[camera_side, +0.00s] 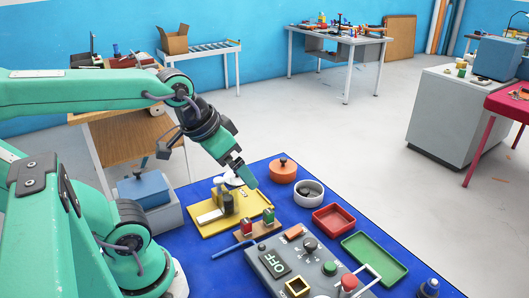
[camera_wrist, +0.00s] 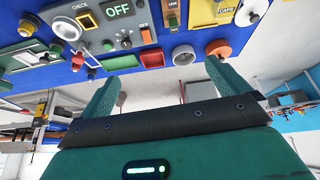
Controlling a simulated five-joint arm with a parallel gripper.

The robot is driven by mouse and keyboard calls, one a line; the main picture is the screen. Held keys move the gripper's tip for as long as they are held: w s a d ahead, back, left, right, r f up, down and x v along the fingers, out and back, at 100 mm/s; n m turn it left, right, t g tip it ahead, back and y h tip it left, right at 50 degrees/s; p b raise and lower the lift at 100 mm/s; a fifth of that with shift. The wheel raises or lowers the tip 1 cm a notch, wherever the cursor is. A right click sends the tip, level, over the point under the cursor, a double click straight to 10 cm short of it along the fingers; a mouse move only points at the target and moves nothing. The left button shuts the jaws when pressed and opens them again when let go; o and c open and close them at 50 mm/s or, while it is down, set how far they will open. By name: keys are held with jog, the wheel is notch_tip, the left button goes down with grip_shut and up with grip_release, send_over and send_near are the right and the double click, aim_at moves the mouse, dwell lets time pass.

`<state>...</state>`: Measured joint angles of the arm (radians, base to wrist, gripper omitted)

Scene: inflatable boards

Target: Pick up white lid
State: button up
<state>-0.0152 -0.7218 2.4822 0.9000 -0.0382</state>
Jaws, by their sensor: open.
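A white round piece (camera_side: 232,179), which looks like the white lid, sits on the yellow board (camera_side: 205,229) and is partly hidden behind my gripper in the side view. In the wrist view the white piece (camera_wrist: 252,11) is at the top right, beside the yellow board's lettering. My gripper (camera_side: 249,181) is in front of it in the side view, pointing down and to the right. In the wrist view my gripper (camera_wrist: 162,70) has its two fingers wide apart with nothing between them. The white piece lies outside the fingers.
An orange lidded pot (camera_side: 283,173), a pale round bowl (camera_side: 309,198), a red tray (camera_side: 333,219) and a green tray (camera_side: 376,262) stand on the blue mat. A grey control box (camera_side: 292,262) marked OFF is in front. A blue-grey box (camera_side: 142,189) is at left.

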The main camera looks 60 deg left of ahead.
jog(key=w+a+f+n+g, duration=0.3)
jog(key=w+a+f+n, duration=0.1)
jog(key=w+a+n, duration=0.9)
jog(key=a+f+n+g, duration=0.1)
jog(key=a+f+n, duration=0.3)
jog(key=a, duration=0.1)
jog(key=w+a+f+n, duration=0.1)
jog(key=a+f+n, duration=0.3)
jog(key=a, duration=0.1)
jog(key=a+f+n+g, duration=0.1)
jog(key=a+f+n, duration=0.3)
jog(key=a, duration=0.1)
jog(key=shift+w+n+g, duration=0.3)
jog(key=shift+n, duration=0.1)
jog(key=shift+a+f+n, duration=0.3)
jog(key=shift+a+f, duration=0.05)
jog(key=shift+a, duration=0.05)
jog(key=shift+f, duration=1.3)
jog(key=shift+f, duration=0.1)
jog(key=shift+s+f, duration=0.1)
jog(key=shift+f, duration=2.4)
